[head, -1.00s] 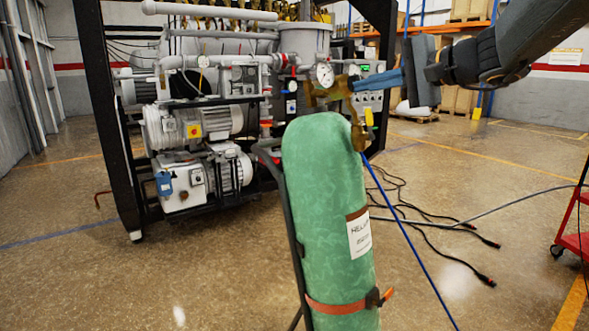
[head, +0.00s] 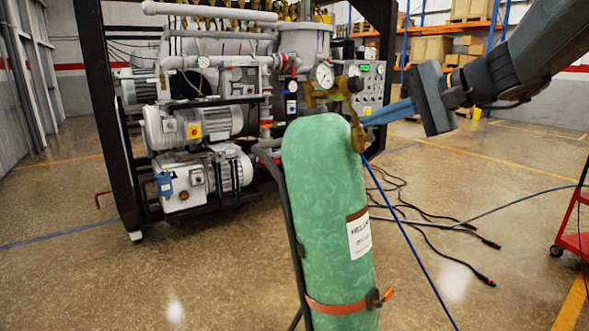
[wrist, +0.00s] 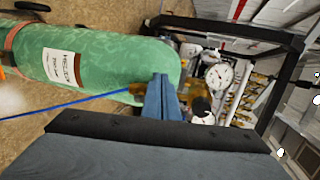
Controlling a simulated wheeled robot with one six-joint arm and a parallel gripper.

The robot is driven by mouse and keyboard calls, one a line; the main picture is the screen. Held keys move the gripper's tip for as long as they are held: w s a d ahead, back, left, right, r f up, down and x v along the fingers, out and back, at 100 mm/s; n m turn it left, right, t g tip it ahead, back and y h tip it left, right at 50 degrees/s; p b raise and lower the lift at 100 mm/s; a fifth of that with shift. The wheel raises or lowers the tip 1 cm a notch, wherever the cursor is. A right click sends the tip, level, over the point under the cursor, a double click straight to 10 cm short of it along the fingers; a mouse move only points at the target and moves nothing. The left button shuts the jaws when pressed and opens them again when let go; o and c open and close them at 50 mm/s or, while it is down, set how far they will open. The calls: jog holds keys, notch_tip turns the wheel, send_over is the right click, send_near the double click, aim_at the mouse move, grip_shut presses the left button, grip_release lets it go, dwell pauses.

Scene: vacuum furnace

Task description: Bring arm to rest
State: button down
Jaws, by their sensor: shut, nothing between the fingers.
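My gripper (head: 366,121) is at the upper right of the head view, its blue fingers shut together and empty. The fingers point left, toward the brass valve and regulator (head: 340,95) on top of the green helium cylinder (head: 318,190). In the head view the fingertips overlap the right side of the valve; I cannot tell whether they touch it. In the wrist view the shut fingers (wrist: 162,98) stand in front of the brass fitting, hiding part of it. The cylinder (wrist: 100,58) lies sideways in that picture, with the gauge (wrist: 218,77) to the right.
A black-framed furnace rig with pumps (head: 205,140) stands behind the cylinder. A blue hose (head: 408,240) runs from the valve down to the floor. Dark cables (head: 430,215) lie on the floor. A red cart (head: 573,240) is at the right edge.

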jog(key=s+f+n+g+h, duration=0.3)
jog(key=s+f, duration=0.4)
jog(key=f, duration=0.4)
jog(key=s+d+f+n+g+h, duration=0.1)
jog(key=s+f+n+g+h, duration=0.1)
jog(key=s+f, duration=0.6)
jog(key=s+d+f+n+g+h, duration=0.1)
jog(key=s+f+n+g+h, duration=0.2)
jog(key=s+f, duration=0.4)
notch_tip(320, 180, down, 8)
jog(key=shift+s+r+n+g+h, duration=0.1)
jog(key=shift+s+n+g+h, duration=0.2)
jog(key=shift+n+h, duration=0.3)
